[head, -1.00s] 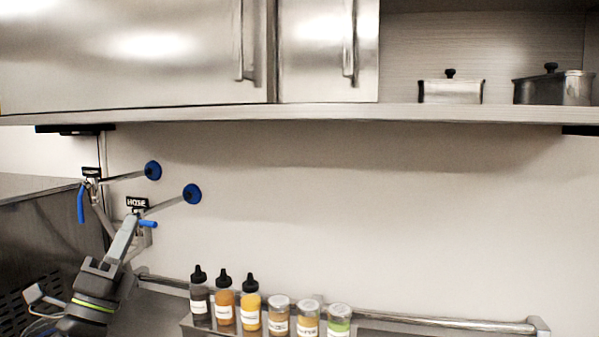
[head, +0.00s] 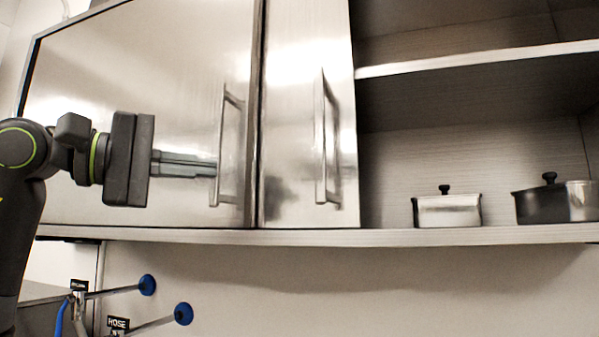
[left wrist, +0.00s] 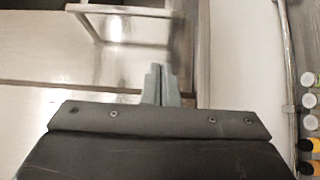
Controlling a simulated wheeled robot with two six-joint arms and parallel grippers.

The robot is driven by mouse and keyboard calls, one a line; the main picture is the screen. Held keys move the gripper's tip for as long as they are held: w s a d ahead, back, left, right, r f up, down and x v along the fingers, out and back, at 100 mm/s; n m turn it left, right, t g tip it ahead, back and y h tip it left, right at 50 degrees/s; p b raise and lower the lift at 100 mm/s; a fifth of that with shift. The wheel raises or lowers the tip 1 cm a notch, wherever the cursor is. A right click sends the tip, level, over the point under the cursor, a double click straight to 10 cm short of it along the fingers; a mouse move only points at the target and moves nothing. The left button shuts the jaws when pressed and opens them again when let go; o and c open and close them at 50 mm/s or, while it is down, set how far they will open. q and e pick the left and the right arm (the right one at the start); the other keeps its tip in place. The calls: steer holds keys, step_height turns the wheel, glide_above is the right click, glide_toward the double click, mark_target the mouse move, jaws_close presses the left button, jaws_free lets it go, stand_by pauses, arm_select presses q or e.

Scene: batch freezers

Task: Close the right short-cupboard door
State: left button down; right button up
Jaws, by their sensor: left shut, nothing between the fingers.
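A steel wall cupboard has a wide left door (head: 140,120) with a vertical bar handle (head: 230,145). A narrower steel door panel (head: 290,120) with its own handle (head: 325,140) stands to its right. To the right of that panel the cupboard is open, its shelf (head: 480,58) in view. I cannot tell how far the narrow panel is swung. My left gripper (head: 212,166) is shut and empty, in front of the wide door, with its tips close to that door's handle; contact is unclear. Its fingers show in the left wrist view (left wrist: 160,72). My right gripper is out of view.
A steel pot (head: 447,211) and a darker pot (head: 545,204) with black-knobbed lids stand on the cupboard floor (head: 480,236). Below, two blue-ended taps (head: 147,285) stick out from the wall. Bottles and jars (left wrist: 309,102) line the right edge of the left wrist view.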

arm_select(q)
steer(key=s+d+p+x, duration=0.1)
steer(key=p+x, duration=0.5)
steer(key=x, duration=0.6)
steer(key=shift+s+d, duration=0.4)
steer(key=shift+s, duration=0.2)
